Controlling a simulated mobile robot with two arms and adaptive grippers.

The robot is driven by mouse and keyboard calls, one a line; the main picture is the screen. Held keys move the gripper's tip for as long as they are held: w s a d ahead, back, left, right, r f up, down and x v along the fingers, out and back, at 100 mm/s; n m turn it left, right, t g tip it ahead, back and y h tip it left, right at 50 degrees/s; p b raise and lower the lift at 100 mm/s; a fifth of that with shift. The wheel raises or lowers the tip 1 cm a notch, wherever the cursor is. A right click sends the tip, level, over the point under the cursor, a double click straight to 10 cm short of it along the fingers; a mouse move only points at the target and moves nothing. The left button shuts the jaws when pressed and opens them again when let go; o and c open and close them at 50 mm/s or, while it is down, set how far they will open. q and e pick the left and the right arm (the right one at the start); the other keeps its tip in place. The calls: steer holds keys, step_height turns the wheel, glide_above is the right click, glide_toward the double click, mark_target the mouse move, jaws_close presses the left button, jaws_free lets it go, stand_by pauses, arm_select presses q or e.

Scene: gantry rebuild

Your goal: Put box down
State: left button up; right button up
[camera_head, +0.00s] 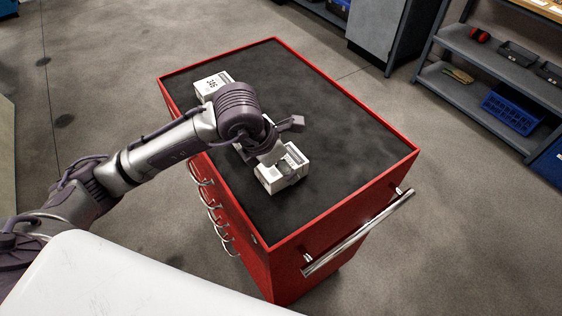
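A white box (293,170) with printed labels rests on the dark top of the red tool cabinet (340,140), near its front left part. A second white box (207,84), marked with dark print, stands at the cabinet's far left corner. My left gripper (277,140) is above the cabinet top, just behind the nearer box and partly over it. Its dark fingers look spread apart, one pointing right and clear of the box. The wrist hides part of the area between the two boxes, where a bit of another pale surface shows. My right gripper is out of view.
The right and back of the cabinet top are clear. The cabinet has a raised red rim and a metal push handle (358,235) at the front right. Shelving (500,70) with a blue bin (510,110) stands farther right. Open concrete floor surrounds the cabinet.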

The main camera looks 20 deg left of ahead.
arm_select(q)
steer(key=o, duration=0.3)
steer(key=shift+o, duration=0.2)
steer(key=shift+r, duration=0.2)
steer(key=shift+s+r, duration=0.1)
steer(key=shift+r, duration=0.15)
steer(key=b+v, duration=0.1)
steer(key=v, duration=1)
steer(key=shift+s+r, duration=0.15)
